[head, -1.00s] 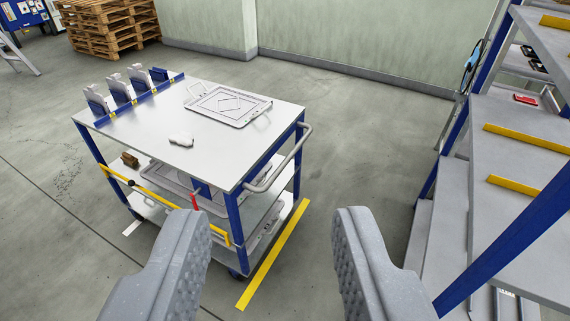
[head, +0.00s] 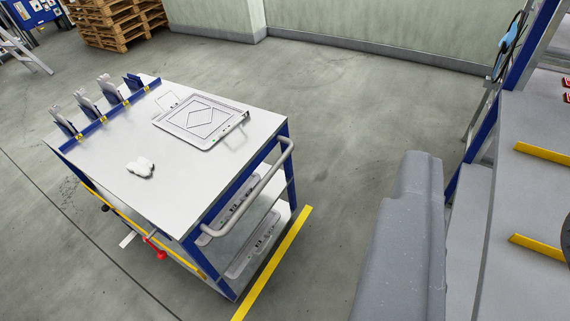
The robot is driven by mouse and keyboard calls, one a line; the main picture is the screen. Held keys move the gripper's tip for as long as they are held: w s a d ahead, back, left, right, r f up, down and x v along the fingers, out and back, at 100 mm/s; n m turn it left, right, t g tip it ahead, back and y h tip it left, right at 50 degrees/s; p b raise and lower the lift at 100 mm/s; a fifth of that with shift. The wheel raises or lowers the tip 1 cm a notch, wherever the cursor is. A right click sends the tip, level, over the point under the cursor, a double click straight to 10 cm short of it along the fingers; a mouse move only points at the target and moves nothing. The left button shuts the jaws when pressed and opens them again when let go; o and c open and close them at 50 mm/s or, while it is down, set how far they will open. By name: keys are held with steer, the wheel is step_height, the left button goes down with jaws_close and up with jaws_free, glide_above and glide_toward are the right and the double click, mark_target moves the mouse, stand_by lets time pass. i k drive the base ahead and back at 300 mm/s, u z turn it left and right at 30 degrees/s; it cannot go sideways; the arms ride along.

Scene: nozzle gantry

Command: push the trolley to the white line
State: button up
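The trolley (head: 100,158) stands at left centre, with a grey top, blue posts and a grey push handle (head: 246,204) on its right end. The other finger is not clearly seen.
A blue-framed shelf unit (head: 520,200) with yellow strips stands close on the right. A tray (head: 200,122), a white object (head: 140,167) and several upright holders sit on the trolley top. Wooden pallets (head: 118,20) stand far back. The floor behind the trolley is clear.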

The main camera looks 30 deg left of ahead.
mark_target(188, 186)
steer(key=u, duration=0.3)
steer(key=i, duration=0.85)
steer(key=u, duration=0.65)
